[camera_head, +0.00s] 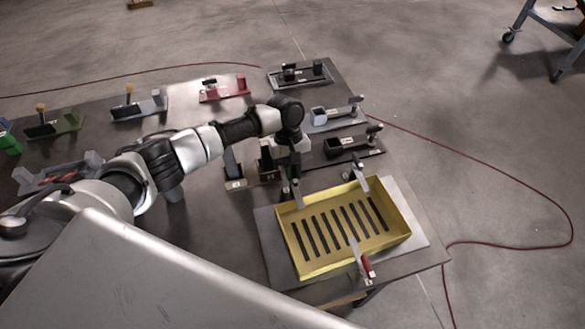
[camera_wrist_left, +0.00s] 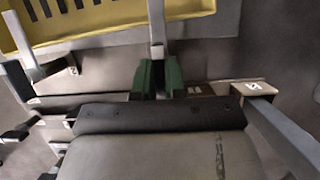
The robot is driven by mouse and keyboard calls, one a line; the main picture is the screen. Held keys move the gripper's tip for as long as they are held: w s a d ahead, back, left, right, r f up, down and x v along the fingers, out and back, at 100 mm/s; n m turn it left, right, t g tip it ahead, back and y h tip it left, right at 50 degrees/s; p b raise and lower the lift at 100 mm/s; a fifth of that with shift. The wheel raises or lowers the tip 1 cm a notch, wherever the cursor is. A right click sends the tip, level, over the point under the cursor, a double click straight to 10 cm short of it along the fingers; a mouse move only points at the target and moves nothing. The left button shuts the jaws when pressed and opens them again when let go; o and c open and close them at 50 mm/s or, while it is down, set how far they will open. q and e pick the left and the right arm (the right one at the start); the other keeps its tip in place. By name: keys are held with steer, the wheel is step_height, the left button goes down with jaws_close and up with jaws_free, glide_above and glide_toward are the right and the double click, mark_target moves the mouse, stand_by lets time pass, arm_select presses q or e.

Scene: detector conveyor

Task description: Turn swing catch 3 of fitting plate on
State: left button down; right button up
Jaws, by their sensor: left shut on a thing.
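The fitting plate (camera_head: 272,245) is a flat grey plate on the table's right part, with a slotted yellow tray (camera_head: 409,235) on it. Light swing catches stand around the tray: one at its far left corner (camera_head: 298,194), one at its far side (camera_head: 361,184), and one with a red end (camera_head: 366,266) at the near side. I cannot read their numbers. My left gripper (camera_head: 293,175) points down at the far left catch. In the left wrist view its green fingers (camera_wrist_left: 158,80) are shut on that catch's grey bar (camera_wrist_left: 157,22), beside the yellow tray (camera_wrist_left: 85,22). My right gripper is not in view.
Black and grey fixtures (camera_head: 352,144) stand close behind the gripper. A red fixture (camera_head: 225,90) and several others line the far and left table edge. The table left of the plate is mostly clear. A red cable (camera_head: 490,170) lies on the floor.

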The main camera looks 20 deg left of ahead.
arm_select(q)
steer(key=shift+s+f, duration=0.1)
steer(key=shift+s, duration=0.05)
steer(key=c, duration=1.2)
jaws_free()
steer(key=b+v, duration=0.2)
steer(key=v, duration=0.9)
steer(key=shift+f, duration=0.1)
